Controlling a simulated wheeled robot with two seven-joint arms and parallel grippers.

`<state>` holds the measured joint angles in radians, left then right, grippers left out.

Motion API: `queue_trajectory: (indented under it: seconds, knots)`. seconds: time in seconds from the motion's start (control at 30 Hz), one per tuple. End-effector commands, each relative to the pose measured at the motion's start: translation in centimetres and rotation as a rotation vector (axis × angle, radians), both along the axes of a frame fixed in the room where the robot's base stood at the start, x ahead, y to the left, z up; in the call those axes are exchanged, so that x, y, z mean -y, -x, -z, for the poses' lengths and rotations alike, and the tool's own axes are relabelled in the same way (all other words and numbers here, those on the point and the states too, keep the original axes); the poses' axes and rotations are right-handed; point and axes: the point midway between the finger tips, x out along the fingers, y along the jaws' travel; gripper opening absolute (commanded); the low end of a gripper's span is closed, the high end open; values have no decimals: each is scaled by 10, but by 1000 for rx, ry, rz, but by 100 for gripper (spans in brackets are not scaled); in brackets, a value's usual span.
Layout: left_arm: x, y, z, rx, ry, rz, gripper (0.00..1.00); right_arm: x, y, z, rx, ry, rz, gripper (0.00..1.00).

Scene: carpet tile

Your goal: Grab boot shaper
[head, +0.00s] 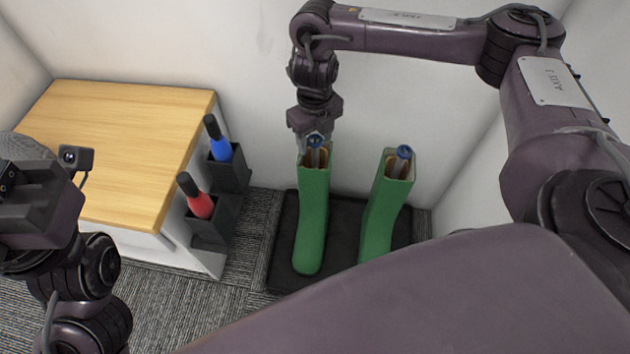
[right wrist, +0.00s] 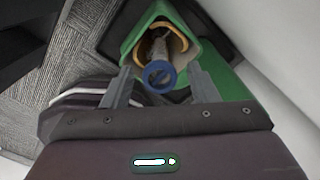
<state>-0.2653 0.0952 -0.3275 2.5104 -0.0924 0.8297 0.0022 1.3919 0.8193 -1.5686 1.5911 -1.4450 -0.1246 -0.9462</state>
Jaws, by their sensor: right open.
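Two green boots (head: 313,225) and (head: 387,215) stand upright side by side on a black mat (head: 340,240). Each has a boot shaper with a blue ring end at its open top: one in the left boot (head: 315,141) and one in the right boot (head: 403,152). My right gripper (head: 312,135) is at the top of the left boot, pointing down. In the right wrist view its open fingers (right wrist: 158,88) stand on either side of the blue ring (right wrist: 159,76), with space between. My left gripper (head: 35,200) is at the far left, away from the boots; its fingers are unclear.
A wood-topped cabinet (head: 130,130) stands at the left. Dark holders on its side carry a blue bottle (head: 219,140) and a red bottle (head: 197,198). White walls (head: 250,50) close in behind and at the right of the mat.

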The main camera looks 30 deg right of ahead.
Motion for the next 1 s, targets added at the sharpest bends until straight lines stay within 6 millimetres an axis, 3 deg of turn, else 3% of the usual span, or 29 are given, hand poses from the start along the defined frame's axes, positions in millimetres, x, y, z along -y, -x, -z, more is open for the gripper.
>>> queue_trajectory:
  seconds: [0.03,0.1,0.37,0.77,1.0]
  knots:
    - [0,0,6,8,0,0,36,0,0,13,-1,0,0,54]
    - [0,0,7,13,-1,-1,36,0,0,21,0,1,1,54]
    - [1,1,4,16,-2,0,36,0,0,23,1,0,0,54]
    - [0,1,4,16,-2,0,36,0,0,23,0,-1,0,1]
    - [0,1,5,15,-1,-2,36,0,0,22,1,-1,1,0]
